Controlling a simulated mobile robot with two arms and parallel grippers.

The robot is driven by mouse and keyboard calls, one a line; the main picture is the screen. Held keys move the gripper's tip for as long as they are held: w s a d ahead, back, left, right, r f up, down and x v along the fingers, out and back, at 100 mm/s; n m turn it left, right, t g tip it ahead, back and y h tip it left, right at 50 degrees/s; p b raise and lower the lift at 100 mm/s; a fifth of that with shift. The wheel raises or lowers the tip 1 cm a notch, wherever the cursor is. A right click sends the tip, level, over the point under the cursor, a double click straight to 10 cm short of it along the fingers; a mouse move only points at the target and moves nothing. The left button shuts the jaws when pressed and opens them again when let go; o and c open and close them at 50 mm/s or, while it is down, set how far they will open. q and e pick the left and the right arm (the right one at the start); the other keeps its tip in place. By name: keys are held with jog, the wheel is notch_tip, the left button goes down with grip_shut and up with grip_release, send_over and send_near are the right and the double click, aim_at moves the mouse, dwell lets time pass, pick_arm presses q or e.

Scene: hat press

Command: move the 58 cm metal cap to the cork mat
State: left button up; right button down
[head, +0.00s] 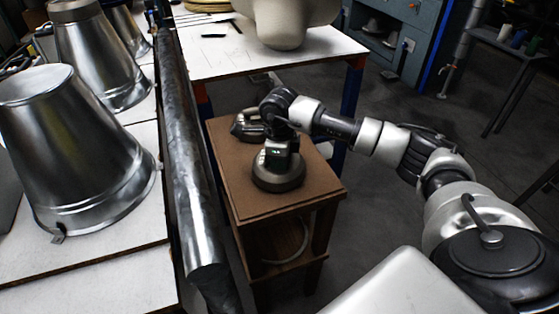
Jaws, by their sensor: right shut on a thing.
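A dark round metal cap (278,181), low and domed with a wide rim, sits on the brown mat-like top (310,193) of a small wooden stand, towards its front. I take this top to be the cork mat. My right gripper (277,162) points down from above and is shut on the upper middle of the cap; its fingertips are hard to make out. No size marking on the cap is readable. A grey metal object (246,126) lies behind and left on the same stand, partly hidden by my right wrist. My left gripper is not in view.
A long thick metal bar (190,165) runs close along the stand's left side. Large metal cones (72,150) stand on the white bench at left. A white table (215,58) with a pale rounded form (288,28) is behind. The floor right of the stand is open.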

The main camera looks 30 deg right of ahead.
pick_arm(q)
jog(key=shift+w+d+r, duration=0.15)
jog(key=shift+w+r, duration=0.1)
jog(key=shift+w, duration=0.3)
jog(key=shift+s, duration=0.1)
